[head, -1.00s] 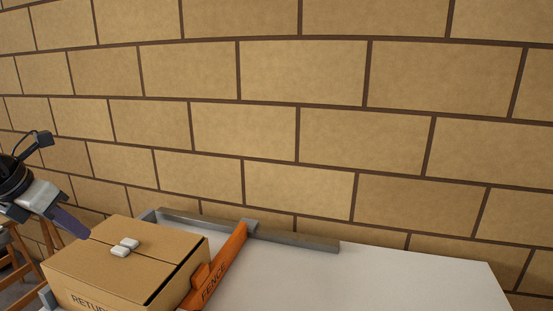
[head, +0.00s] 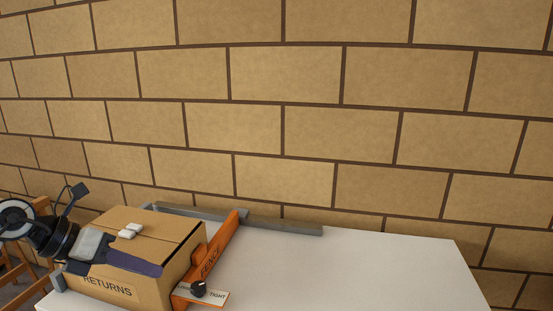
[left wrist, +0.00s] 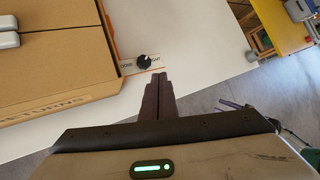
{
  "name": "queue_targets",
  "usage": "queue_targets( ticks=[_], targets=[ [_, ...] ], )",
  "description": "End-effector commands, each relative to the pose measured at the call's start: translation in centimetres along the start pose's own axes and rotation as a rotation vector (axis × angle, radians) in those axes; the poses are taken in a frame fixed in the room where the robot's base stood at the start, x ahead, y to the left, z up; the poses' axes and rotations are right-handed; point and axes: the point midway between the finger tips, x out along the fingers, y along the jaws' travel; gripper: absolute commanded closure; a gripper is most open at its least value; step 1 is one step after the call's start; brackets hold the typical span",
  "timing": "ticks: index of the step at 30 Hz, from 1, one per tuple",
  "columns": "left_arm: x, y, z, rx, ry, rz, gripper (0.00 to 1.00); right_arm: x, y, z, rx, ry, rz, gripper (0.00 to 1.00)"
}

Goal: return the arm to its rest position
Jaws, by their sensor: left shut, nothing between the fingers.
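My left gripper (head: 158,268) comes in from the left in the head view, its dark fingers in front of part of the cardboard box. In the left wrist view the fingers (left wrist: 160,78) lie together, shut and empty, pointing past the box's corner near a black knob. My right gripper is in neither view.
The box (head: 112,290), marked RETURNS, stands on a white table (head: 340,270) with two small white blocks (head: 130,231) on top. An orange fence (head: 213,256) and a black knob (head: 198,289) stand beside it. A grey rail (head: 285,227) runs behind. The table's right part is clear.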

Motion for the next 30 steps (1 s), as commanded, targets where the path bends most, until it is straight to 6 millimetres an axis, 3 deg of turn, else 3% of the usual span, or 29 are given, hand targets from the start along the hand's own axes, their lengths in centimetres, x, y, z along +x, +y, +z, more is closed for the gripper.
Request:
queue_targets(
  ticks=[3, 6, 9, 11, 14, 18, 21, 27, 30],
  targets=[
    [5.4, -5.9, -1.8, -0.144, -0.066, -0.27, 1.0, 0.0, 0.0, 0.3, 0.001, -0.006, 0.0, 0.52],
    [8.4, -10.8, -2.5, -0.39, -0.173, -0.529, 1.0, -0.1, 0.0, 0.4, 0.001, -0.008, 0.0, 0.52],
    [9.9, -12.7, -2.9, -0.711, -0.293, -0.721, 1.0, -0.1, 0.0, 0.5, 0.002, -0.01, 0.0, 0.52],
    [10.7, -12.3, -3.5, -0.933, -0.366, -0.797, 1.0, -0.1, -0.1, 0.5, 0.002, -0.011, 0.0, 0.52],
    [12.4, -9.5, -6.0, -1.341, -0.483, -0.854, 1.0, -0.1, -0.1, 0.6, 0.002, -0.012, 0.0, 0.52],
    [15.6, -4.3, -13.7, -1.921, -0.614, -0.787, 1.0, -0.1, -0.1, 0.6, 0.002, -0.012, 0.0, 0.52],
    [17.4, -2.2, -19.9, -2.231, -0.664, -0.683, 1.0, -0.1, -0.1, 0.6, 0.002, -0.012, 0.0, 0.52],
    [19.6, -1.5, -32.1, -2.708, -0.7, -0.428, 1.0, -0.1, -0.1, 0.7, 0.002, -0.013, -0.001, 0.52],
    [20.1, -2.2, -36.3, -2.858, -0.697, -0.322, 1.0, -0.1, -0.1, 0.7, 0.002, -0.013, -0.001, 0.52]
  ],
)
